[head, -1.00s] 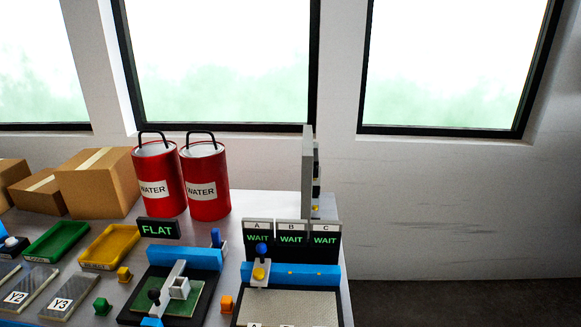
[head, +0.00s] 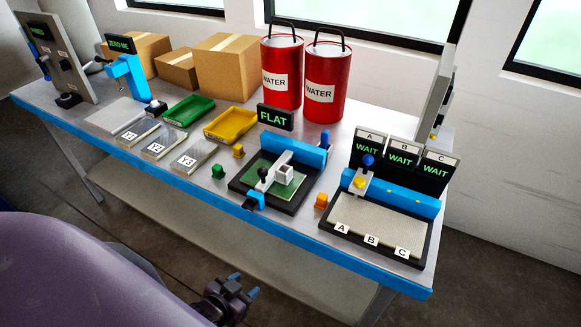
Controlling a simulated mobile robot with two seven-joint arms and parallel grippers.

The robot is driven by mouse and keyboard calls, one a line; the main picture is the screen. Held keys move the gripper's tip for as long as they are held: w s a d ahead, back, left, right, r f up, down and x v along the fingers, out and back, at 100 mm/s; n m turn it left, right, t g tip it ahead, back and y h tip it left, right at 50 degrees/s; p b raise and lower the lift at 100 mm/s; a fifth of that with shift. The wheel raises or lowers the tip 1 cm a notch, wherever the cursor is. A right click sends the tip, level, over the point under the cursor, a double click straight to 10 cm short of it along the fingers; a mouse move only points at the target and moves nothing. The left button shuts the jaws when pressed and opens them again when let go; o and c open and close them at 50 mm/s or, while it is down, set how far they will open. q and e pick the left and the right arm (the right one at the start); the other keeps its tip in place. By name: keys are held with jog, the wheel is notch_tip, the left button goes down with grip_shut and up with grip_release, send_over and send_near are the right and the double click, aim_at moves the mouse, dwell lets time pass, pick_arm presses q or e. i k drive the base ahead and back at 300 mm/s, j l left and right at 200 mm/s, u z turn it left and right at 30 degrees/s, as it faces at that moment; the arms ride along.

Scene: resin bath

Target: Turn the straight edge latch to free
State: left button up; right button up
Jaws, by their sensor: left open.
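The FLAT station is a black board (head: 240,187) with a green plate (head: 289,190), under a sign reading FLAT (head: 275,117). A pale straight edge (head: 275,168) with a black knob (head: 262,173) lies across the plate, beside a blue rail (head: 293,150). A small blue upright piece (head: 324,139) stands at the rail's right end, and a blue block (head: 256,199) sits at the front. I cannot tell which piece is the latch or how it is turned. My left gripper (head: 244,285) is open and empty, low in front of the table, apart from everything. My right gripper is out of view.
A station (head: 422,247) with three WAIT signs (head: 401,161) stands at the right. Red water buckets (head: 325,85) and cardboard boxes (head: 228,68) stand behind. Green (head: 188,110) and yellow (head: 230,123) trays lie left. The blue table edge (head: 300,240) separates my gripper from the stations.

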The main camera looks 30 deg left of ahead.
aim_at(251, 203)
jog(key=u, duration=0.35)
jog(key=k+u, duration=0.15)
jog(key=u, duration=0.25)
jog(key=j+u, duration=0.1)
jog(key=u, duration=0.25)
